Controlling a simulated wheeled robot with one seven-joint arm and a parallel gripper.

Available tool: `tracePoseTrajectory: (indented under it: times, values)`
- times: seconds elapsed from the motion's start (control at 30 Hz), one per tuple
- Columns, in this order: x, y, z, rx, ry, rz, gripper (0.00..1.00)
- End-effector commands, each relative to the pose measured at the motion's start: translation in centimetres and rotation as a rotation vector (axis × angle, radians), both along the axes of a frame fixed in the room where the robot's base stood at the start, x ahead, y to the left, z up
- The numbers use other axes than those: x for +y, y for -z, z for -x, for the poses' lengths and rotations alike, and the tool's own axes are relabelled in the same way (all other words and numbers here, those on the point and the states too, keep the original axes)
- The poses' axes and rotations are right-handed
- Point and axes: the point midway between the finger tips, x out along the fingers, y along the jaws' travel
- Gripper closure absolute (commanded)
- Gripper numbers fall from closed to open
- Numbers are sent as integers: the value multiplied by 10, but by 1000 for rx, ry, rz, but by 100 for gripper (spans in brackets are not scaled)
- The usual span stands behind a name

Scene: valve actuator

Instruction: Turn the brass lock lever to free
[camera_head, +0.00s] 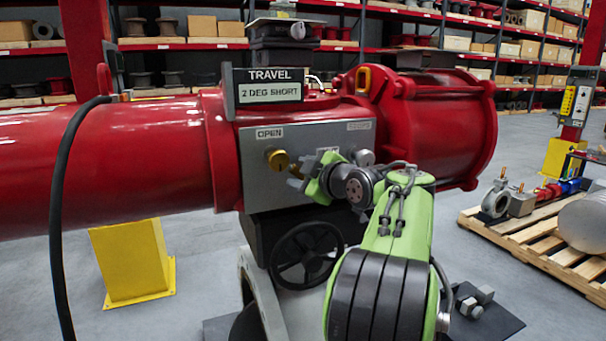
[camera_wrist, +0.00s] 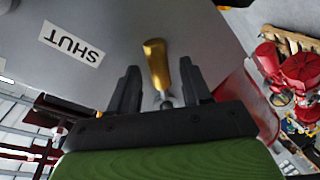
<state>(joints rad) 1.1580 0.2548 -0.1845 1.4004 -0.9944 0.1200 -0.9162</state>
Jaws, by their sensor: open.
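A brass lever (camera_wrist: 157,65) shows in the wrist view, upright in the picture against the grey panel. My gripper (camera_wrist: 160,82) is open, with one dark finger on each side of it and visible gaps. A brass knob (camera_head: 278,158) shows in the head view below the OPEN label (camera_head: 269,133); I cannot tell whether it is the same piece. My gripper (camera_head: 301,177) is at the panel front there, just right of and below that knob, and it hides part of the panel. A SHUT label (camera_wrist: 71,43) appears upside down in the wrist view.
The grey panel (camera_head: 250,183) sits on the red actuator (camera_head: 420,125). A sign (camera_head: 268,86) above reads TRAVEL, 2 DEG SHORT. A black handwheel (camera_head: 306,255) is below my gripper. A black hose (camera_head: 59,215) hangs at left; a loaded wooden pallet (camera_head: 512,228) lies at right.

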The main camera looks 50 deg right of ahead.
Motion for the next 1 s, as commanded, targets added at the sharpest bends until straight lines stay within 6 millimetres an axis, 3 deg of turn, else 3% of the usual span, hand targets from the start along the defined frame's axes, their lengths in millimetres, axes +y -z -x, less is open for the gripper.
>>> tracePoseTrajectory:
  times: [0.13,0.23,0.67,1.0]
  values:
    - [1,-1,3,-1,1,0,52]
    - [5,-5,18,-1,4,2,52]
    - [43,-30,128,0,8,-4,52]
    - [51,-34,146,-1,2,-2,52]
